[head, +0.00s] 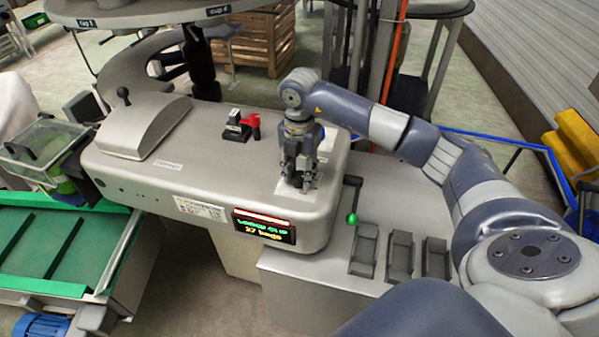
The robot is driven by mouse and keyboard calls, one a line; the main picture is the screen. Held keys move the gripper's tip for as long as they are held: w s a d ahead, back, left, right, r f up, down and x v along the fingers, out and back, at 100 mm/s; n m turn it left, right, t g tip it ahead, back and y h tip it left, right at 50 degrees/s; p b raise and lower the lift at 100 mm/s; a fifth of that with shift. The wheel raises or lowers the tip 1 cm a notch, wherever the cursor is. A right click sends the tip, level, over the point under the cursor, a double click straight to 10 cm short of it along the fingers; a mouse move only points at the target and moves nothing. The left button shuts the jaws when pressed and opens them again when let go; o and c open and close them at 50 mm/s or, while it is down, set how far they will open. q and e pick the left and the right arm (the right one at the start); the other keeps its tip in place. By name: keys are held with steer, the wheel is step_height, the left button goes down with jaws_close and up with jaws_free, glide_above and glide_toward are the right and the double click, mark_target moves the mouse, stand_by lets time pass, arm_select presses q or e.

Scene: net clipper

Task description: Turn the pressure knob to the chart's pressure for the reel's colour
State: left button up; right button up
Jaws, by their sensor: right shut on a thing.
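My right gripper (297,180) points straight down onto the top of the grey clipper machine (215,165), near its right end. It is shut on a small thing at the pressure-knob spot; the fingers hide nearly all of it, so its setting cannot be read. A pale dial plate (311,195) shows around the fingertips. A small white chart (200,208) with coloured marks is on the machine's front face; its text is too small to read. A lit display (264,226) beside it shows a line ending in "27 bags". No reel can be made out clearly. My left gripper is out of view.
A red knob (254,122) and a black switch box (236,128) stand left of the gripper. A green-tipped lever (352,218) is at right, above several grey trays (400,258). A green conveyor (60,245) lies at left.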

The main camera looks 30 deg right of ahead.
mark_target(300, 175)
steer(key=o, duration=1.1)
steer(key=shift+c, duration=0.2)
steer(key=shift+r, duration=0.1)
step_height(300, 175, up, 12)
